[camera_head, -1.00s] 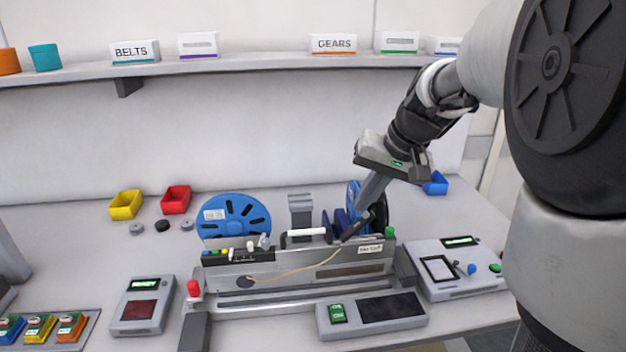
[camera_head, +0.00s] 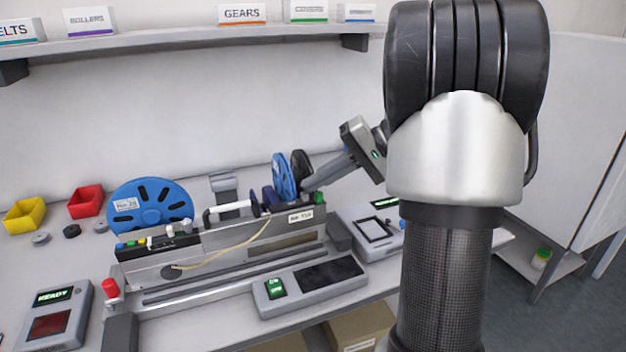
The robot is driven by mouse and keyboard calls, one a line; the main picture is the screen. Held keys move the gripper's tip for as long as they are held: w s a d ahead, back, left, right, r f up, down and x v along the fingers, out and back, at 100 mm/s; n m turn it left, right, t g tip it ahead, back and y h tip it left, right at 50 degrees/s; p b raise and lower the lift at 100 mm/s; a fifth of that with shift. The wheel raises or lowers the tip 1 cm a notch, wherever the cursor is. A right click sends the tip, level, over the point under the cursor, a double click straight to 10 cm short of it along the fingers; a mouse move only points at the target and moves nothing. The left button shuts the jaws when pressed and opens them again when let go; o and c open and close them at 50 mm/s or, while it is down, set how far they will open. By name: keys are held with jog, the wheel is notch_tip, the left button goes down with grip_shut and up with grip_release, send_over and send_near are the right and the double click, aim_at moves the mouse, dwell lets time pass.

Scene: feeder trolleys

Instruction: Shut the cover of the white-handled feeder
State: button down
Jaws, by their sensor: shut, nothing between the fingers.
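The white-handled feeder (camera_head: 205,248) is a long grey unit on the bench at centre left. Its white handle (camera_head: 228,210) lies nearly level along the top, between dark end pieces. I cannot clearly make out the cover or how far it stands open. A yellowish strip (camera_head: 232,254) runs down across the front. A large blue reel (camera_head: 150,204) stands behind its left part, and a narrower blue reel (camera_head: 283,177) stands edge-on at its right. My gripper (camera_head: 308,186) is shut and empty, tilted down-left beside the narrower reel; its tips are partly hidden there.
My arm fills the right of the view. Yellow (camera_head: 25,215) and red (camera_head: 86,202) bins are at the back left.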

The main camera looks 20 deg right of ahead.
jog(key=shift+f, duration=0.35)
dwell(0.4)
